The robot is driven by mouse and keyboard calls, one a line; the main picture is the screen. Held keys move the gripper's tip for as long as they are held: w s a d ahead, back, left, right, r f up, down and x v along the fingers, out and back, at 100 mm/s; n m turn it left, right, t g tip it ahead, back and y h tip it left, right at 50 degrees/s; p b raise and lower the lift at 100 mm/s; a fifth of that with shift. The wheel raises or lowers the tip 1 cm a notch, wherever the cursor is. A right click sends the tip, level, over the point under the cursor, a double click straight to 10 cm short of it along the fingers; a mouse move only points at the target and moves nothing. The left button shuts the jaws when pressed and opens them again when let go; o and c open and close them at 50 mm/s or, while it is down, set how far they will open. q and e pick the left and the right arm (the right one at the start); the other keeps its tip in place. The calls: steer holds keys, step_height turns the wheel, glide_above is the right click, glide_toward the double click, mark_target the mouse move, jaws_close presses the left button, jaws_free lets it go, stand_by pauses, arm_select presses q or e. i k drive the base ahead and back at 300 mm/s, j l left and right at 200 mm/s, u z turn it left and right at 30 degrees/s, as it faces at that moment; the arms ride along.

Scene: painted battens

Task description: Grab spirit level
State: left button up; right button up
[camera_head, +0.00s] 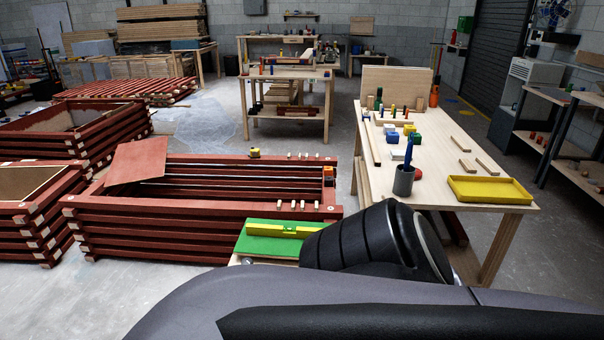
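A yellow spirit level (264,228) with a green middle part lies on a green mat (262,247). The mat lies on a small light-wood surface at the front of the stacked red battens. The level's right end is close to a dark link of my arm, which hides part of the mat and surface. Neither of my grippers shows, so I see nothing of their fingers or what they hold.
Stacked red battens (160,228) stand just behind and left of the mat. A workbench (440,172) on the right bears a yellow tray (490,189), a grey cup (403,181) and small blocks. Grey floor (200,290) is clear at front left.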

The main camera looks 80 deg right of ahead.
mark_target(259, 229)
steer(key=z, duration=3.3)
steer(key=j+z, duration=0.3)
steer(key=z, duration=0.15)
steer(key=i+j+z, duration=0.1)
steer(key=j+z, duration=0.2)
steer(key=z, duration=0.15)
steer(key=j+z, duration=0.25)
steer(key=k+j+z, duration=0.1)
steer(key=j+z, duration=0.2)
steer(key=k+j+z, duration=0.15)
steer(key=j, duration=0.25)
steer(key=k+j+z, duration=0.1)
steer(key=j, duration=0.3)
steer(key=k+j+z, duration=0.15)
steer(key=j, duration=0.25)
steer(key=k+j+z, duration=0.1)
steer(key=j, duration=0.3)
steer(key=k, duration=0.1)
